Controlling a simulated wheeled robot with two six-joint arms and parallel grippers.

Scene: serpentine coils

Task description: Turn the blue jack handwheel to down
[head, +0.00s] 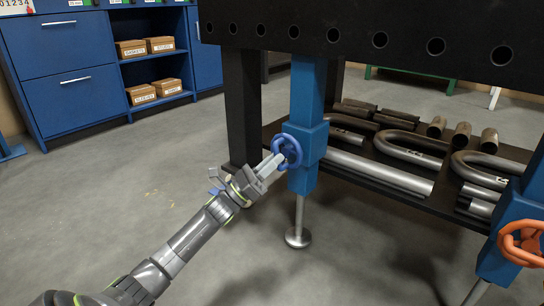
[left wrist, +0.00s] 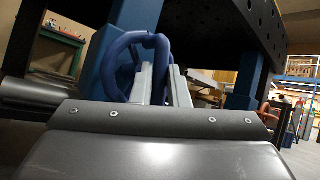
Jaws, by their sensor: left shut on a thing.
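The blue handwheel (head: 289,144) sits on the left face of the blue jack (head: 308,130) under the dark table. My left gripper (head: 277,160) reaches in from the lower left and is shut on the lower left part of the wheel's rim. In the left wrist view the blue rim (left wrist: 112,70) rises large in front, and the gripper's pale fingers (left wrist: 160,85) are at its right side. The jack's rod ends in a round metal foot (head: 297,238) at the floor. I see no marks for the wheel's direction. My right gripper is not in view.
An orange handwheel (head: 522,243) is on a second blue jack at the right. A dark table (head: 400,35) with a low shelf of bent pipes (head: 400,150) stands behind. A blue cabinet (head: 60,60) is at the back left. The floor at left is clear.

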